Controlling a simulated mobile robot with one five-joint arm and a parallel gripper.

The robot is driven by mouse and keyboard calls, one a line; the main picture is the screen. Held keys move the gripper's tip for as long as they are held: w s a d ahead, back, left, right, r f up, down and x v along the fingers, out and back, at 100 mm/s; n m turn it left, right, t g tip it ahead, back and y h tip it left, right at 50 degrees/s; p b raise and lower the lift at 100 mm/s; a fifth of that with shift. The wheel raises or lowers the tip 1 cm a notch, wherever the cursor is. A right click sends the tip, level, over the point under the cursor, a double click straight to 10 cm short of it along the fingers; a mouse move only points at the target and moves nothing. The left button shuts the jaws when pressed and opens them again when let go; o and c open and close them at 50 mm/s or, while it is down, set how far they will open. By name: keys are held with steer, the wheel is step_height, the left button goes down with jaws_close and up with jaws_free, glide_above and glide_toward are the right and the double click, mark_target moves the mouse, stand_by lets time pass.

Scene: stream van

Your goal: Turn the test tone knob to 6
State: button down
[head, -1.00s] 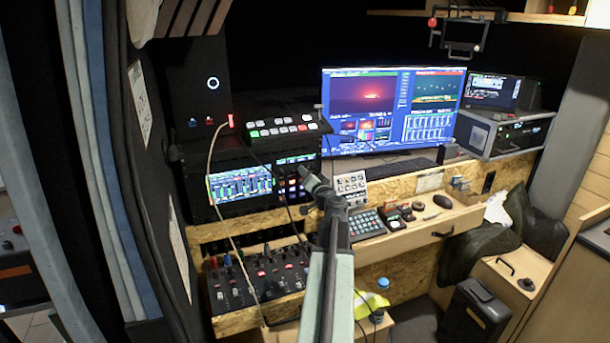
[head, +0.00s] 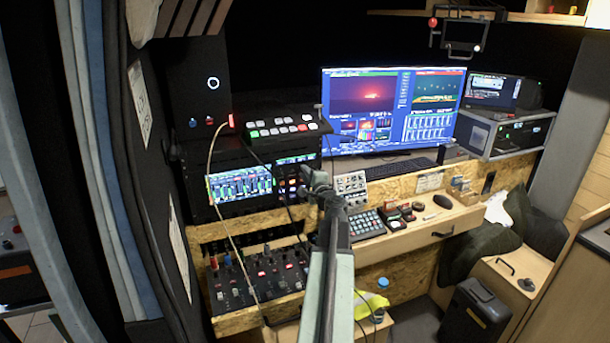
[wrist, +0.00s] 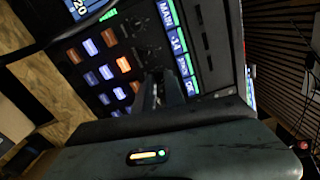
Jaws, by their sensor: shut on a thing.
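My gripper (head: 309,176) reaches the right side of the black rack unit (head: 291,181), beside its lit screens. In the wrist view the dark fingers (wrist: 159,86) are shut against the panel face, beside rows of orange, white and blue lit buttons (wrist: 107,68). They are closed on what appears to be the test tone knob. The knob is hidden between the fingers, so its pointer and number cannot be read. A column of green and blue labelled screen tiles (wrist: 176,42) lies just right of the fingers.
A small white button panel (head: 351,186) stands close right of my gripper. A mixer (head: 258,278) sits below, with a hanging cable (head: 222,225) in front of the rack. The large monitor (head: 392,110) stands at the back.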

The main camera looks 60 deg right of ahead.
steer(key=shift+w+m, duration=0.1)
steer(key=shift+m, duration=3.6)
steer(key=c, duration=1.7)
jaws_free()
steer(key=v, duration=0.8)
